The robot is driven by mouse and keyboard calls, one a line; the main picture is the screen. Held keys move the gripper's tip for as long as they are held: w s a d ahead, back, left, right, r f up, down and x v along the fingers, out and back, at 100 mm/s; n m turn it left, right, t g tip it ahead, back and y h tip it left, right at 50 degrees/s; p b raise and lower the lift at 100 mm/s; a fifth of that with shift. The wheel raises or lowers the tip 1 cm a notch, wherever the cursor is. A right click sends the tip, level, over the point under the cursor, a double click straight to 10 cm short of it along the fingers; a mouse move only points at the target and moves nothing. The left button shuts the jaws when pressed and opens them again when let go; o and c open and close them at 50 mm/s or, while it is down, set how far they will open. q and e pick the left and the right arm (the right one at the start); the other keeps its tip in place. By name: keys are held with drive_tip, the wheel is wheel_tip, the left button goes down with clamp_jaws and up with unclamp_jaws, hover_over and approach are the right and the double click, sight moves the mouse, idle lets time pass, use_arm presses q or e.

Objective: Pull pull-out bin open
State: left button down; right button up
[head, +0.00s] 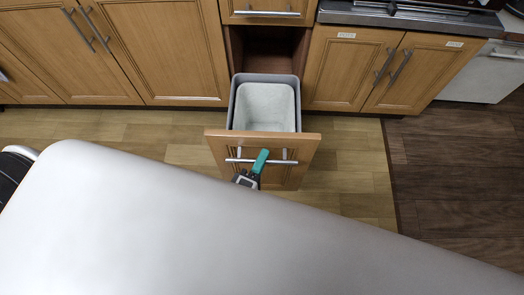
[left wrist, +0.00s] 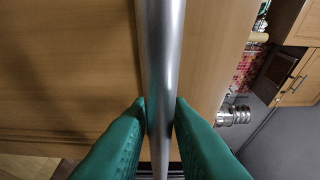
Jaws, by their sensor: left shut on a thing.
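The pull-out bin (head: 265,105) stands out from the cabinet row in the head view, with its grey frame and pale inner bin visible behind a wooden front panel (head: 285,177). A metal bar handle (head: 285,162) runs across that panel. My left gripper (head: 261,160) is at the handle, with its teal fingers on the bar. In the left wrist view the teal fingers (left wrist: 160,118) are shut on the handle bar (left wrist: 160,60), one on each side. My right gripper is not in view.
Wooden cabinets with bar handles stand left (head: 150,50) and right (head: 350,70) of the bin opening. A closed drawer (head: 268,8) is above it. Wood floor (head: 350,175) is clear on both sides. My own large pale body part covers the lower head view.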

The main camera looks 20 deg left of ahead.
use_arm(q)
drive_tip(key=c, duration=1.3)
unclamp_jaws()
drive_tip(key=shift+s, duration=0.1)
drive_tip(key=s, duration=0.4)
drive_tip(key=s+a, duration=0.1)
drive_tip(key=s, duration=0.6)
drive_tip(key=shift+s+a, duration=0.15)
drive_tip(key=shift+s, duration=0.25)
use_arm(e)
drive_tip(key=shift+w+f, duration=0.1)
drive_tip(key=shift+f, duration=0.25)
